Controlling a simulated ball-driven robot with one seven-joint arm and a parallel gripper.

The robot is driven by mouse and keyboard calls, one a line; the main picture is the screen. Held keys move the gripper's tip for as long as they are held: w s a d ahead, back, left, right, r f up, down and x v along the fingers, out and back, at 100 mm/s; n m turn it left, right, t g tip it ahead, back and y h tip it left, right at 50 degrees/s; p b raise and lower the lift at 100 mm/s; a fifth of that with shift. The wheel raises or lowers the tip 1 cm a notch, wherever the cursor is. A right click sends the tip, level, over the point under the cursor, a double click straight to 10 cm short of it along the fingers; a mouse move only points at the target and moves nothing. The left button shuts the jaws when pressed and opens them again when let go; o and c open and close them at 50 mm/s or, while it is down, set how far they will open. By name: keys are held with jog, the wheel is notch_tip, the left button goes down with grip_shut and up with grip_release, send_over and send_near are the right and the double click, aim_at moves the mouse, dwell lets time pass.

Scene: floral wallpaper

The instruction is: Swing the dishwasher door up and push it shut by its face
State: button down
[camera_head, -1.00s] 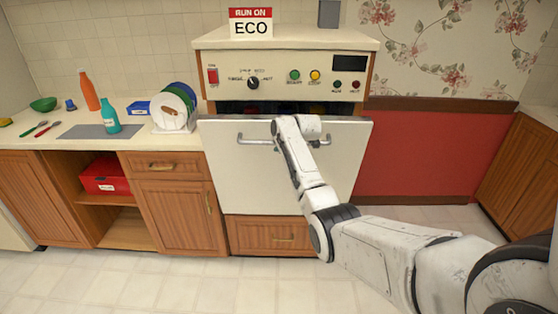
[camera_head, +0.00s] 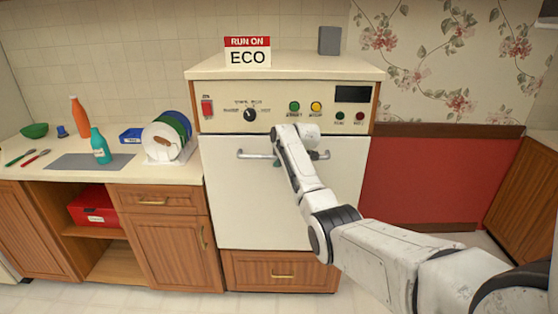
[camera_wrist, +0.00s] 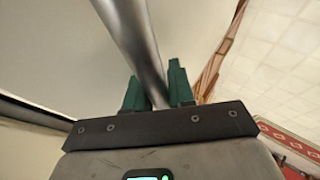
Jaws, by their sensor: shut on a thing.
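The white dishwasher door (camera_head: 240,205) stands upright in the head view, its top edge meeting the underside of the control panel (camera_head: 270,112) with no gap that I can see. Its metal bar handle (camera_head: 252,154) runs across the upper face. My gripper (camera_wrist: 157,88) has its green fingers on either side of the bar (camera_wrist: 133,35) in the wrist view and is shut on it. In the head view my arm hides the handle's middle and part of the door's right side; only a bit of green finger shows below the bar.
A wooden drawer (camera_head: 280,272) sits below the door. To the left, the counter holds a dish rack with plates (camera_head: 168,140), an orange bottle (camera_head: 79,118) and a teal bottle (camera_head: 100,147). An ECO sign (camera_head: 248,58) stands on top. Floor is free in front.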

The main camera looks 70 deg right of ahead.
jog(key=c, duration=1.1)
grip_release()
jog(key=shift+d, duration=0.25)
jog(key=shift+o, duration=0.2)
jog(key=shift+s+r, duration=0.1)
jog(key=v, duration=1)
jog(key=shift+a, duration=0.45)
jog(key=shift+s, duration=0.15)
